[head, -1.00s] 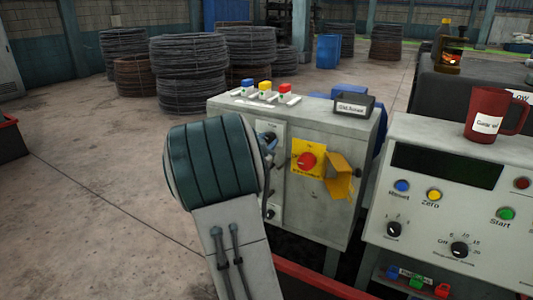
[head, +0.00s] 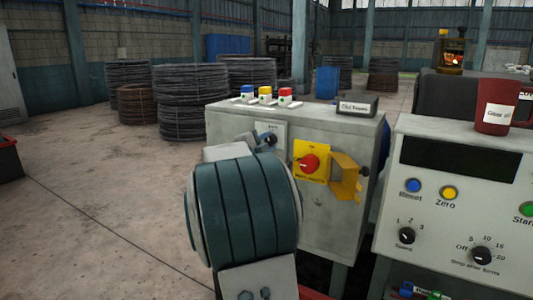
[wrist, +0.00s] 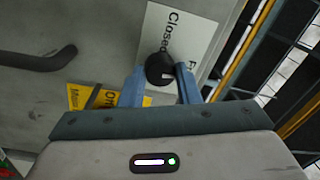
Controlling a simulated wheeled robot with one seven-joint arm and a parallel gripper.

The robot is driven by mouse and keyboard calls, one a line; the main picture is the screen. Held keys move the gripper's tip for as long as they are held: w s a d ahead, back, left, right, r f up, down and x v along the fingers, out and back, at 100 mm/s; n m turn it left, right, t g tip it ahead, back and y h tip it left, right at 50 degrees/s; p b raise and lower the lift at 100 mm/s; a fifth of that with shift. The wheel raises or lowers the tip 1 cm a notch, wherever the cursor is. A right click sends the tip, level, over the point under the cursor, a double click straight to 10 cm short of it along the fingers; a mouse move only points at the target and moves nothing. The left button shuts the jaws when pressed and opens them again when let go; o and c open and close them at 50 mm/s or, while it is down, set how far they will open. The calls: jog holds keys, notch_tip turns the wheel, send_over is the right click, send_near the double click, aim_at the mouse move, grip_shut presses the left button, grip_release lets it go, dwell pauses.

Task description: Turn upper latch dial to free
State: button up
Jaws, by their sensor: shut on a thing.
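The upper latch dial (wrist: 158,66) is a round black knob on a white plate marked "Closed", with a second word mostly hidden. My gripper (wrist: 160,82) is shut on it, one blue finger at each side in the wrist view. A small pale mark shows on the knob's lower part, but its exact setting is hard to read. In the head view the dial (head: 271,139) shows as a small dark knob at the cabinet's upper left, just above my arm. My arm hides the lower part of the plate there.
A red rotary switch (head: 309,163) on a yellow plate and a bent yellow flap (head: 346,178) sit right of the dial. A dark handle (wrist: 38,60) sticks out in the wrist view. The control console (head: 450,190) stands close at right.

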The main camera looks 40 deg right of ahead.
jog(key=shift+f+m+b, duration=0.1)
jog(key=shift+m+b, duration=0.55)
jog(key=shift+m, duration=0.25)
jog(key=o, duration=1)
jog(key=shift+c, duration=0.2)
jog(key=shift+a, duration=0.15)
jog(key=p+v, duration=0.1)
jog(key=v, duration=1.2)
jog(key=shift+a, duration=0.25)
jog(key=shift+s, duration=0.1)
